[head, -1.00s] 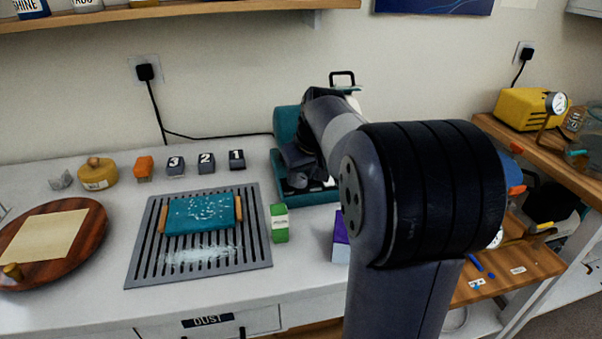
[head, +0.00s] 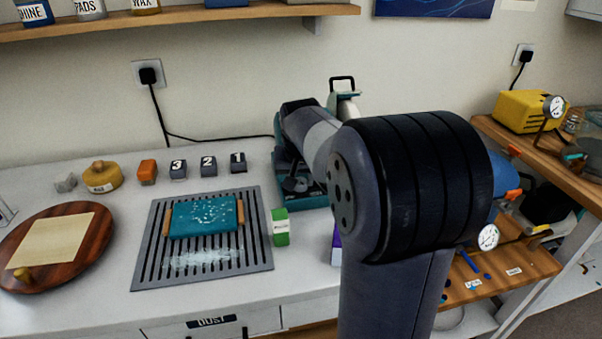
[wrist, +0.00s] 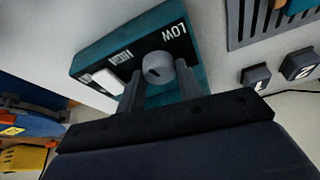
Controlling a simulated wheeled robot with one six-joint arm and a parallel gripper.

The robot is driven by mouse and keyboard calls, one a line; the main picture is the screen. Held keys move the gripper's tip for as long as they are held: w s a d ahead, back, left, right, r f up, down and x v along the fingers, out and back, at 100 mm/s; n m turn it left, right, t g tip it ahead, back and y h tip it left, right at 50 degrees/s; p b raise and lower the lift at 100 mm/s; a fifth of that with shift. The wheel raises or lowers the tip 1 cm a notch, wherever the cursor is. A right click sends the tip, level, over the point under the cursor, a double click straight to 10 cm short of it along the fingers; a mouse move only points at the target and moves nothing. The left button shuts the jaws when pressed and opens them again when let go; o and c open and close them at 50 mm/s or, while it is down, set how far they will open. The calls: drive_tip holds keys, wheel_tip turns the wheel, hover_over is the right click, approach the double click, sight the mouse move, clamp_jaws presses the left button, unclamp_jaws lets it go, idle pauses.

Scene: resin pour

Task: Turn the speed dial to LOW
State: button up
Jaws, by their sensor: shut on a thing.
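The speed dial (wrist: 158,68) is a round grey knob on the dark front panel of a teal machine (wrist: 198,42). The words LOW (wrist: 173,32) and HIGH (wrist: 122,56) are printed beside it on the panel, upside down in the wrist view. My gripper (wrist: 160,84) has one finger on each side of the dial and is shut on it. I cannot tell exactly where the dial points.
A white switch (wrist: 107,80) sits on the same panel close to my left finger. A slotted grey mat (head: 145,275) with a teal block lies left of the machine. Numbered blocks (head: 208,166) stand behind it.

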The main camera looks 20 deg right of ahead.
drive_tip(key=m+h, duration=0.1)
drive_tip(key=m, duration=0.1)
drive_tip(key=m+g+h+p, duration=0.1)
drive_tip(key=m, duration=0.2)
drive_tip(key=shift+w+a, duration=0.15)
drive_tip(key=m, duration=0.2)
drive_tip(key=m+g, duration=0.1)
drive_tip(key=m, duration=0.2)
drive_tip(key=shift+w+g+h+p, duration=0.1)
drive_tip(key=shift+g+h+p, duration=0.2)
drive_tip(key=shift+h, duration=0.1)
drive_tip(key=shift+m, duration=0.3)
drive_tip(key=o, duration=1)
drive_tip(key=shift+c, duration=0.2)
drive_tip(key=v, duration=1.1)
drive_tip(key=shift+p, duration=0.45)
drive_tip(key=shift+w+f, duration=0.1)
drive_tip(key=shift+f, duration=0.05)
